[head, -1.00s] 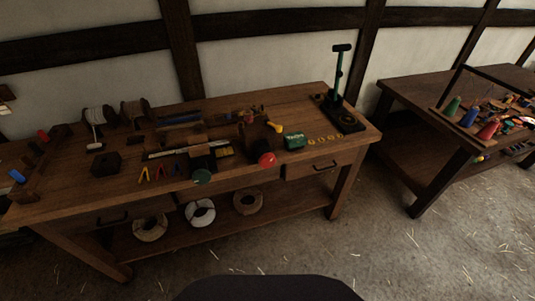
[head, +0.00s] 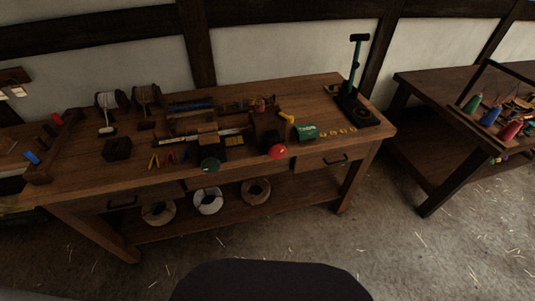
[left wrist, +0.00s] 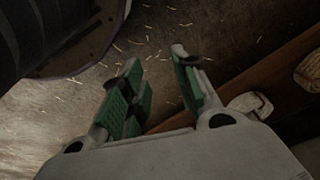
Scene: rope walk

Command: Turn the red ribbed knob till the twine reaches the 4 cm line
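The red knob (head: 278,152) sits at the front of a dark wooden block (head: 267,129) near the bench's front edge. A dark green knob (head: 210,165) is to its left, also at the front edge. A pale ruled strip (head: 213,134) lies behind the green knob. The twine's end and the 4 cm line are too small to tell. My left gripper (left wrist: 158,82) shows in the left wrist view with its green-padded fingers apart and nothing between them, above the floor beside the bench. No gripper shows in the head view, and my right gripper is not in view.
The wooden bench (head: 80,185) carries twine spools (head: 146,95), a green box (head: 306,132), a yellow-handled part (head: 287,118) and a tall green-posted stand (head: 354,75). Coils (head: 207,201) lie on its lower shelf. A second table (head: 408,99) stands right. The floor in front is clear.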

